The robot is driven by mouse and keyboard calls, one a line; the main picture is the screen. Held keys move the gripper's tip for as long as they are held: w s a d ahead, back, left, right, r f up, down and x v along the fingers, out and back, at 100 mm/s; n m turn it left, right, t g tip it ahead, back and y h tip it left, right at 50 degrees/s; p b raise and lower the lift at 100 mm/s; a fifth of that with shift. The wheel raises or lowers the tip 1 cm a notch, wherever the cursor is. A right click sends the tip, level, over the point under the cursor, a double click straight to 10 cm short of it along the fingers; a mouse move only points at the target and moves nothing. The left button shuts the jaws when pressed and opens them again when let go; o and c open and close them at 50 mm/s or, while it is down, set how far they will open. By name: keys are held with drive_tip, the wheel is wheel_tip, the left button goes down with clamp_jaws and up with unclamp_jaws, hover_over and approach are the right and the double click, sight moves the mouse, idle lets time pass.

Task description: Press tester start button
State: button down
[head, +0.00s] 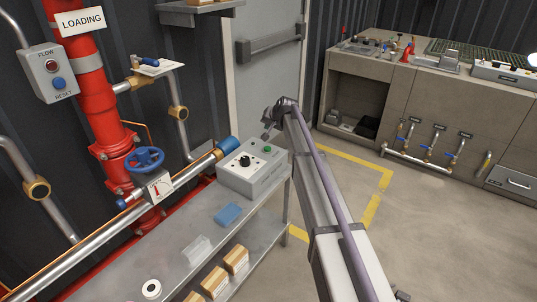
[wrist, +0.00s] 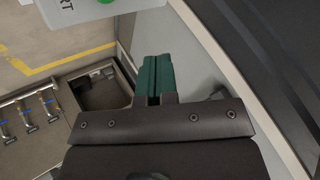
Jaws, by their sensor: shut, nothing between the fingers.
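The tester is a light grey box (head: 252,178) on the metal shelf in the head view. Its top carries a green button (head: 267,149) and a black knob (head: 245,160). My gripper (head: 266,136) is at the far side of the box, close to the green button and seemingly above it. In the wrist view, my gripper's green fingers (wrist: 153,64) are together with nothing between them. The tester's panel (wrist: 66,10) shows at the top left there, with the letters "RT" and part of the green button (wrist: 107,2). The button is cut off by the frame edge, apart from the fingertips.
A red pipe (head: 93,90) with a blue handwheel (head: 145,159) and gauge stands left of the tester. A blue pad (head: 228,214) and a clear tray (head: 197,250) lie on the shelf. A grey door (head: 258,75) is behind; open floor lies right.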

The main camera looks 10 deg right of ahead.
sight(269, 148)
drive_tip(key=shift+w+d+r+m+t, duration=0.1)
drive_tip(key=shift+w+r+m+t, duration=0.25)
drive_tip(key=shift+w, duration=0.25)
wheel_tip(269, 148, down, 9)
drive_tip(key=b, duration=0.8)
drive_tip(key=shift+r+b, duration=0.15)
drive_tip(key=shift+b, duration=0.25)
idle(1.0)
drive_tip(key=shift+f+b, duration=0.4)
drive_tip(key=shift+f+b, duration=0.55)
idle(0.5)
drive_tip(key=shift+r, duration=0.15)
drive_tip(key=shift+r+p, duration=0.85)
drive_tip(key=shift+p, duration=0.15)
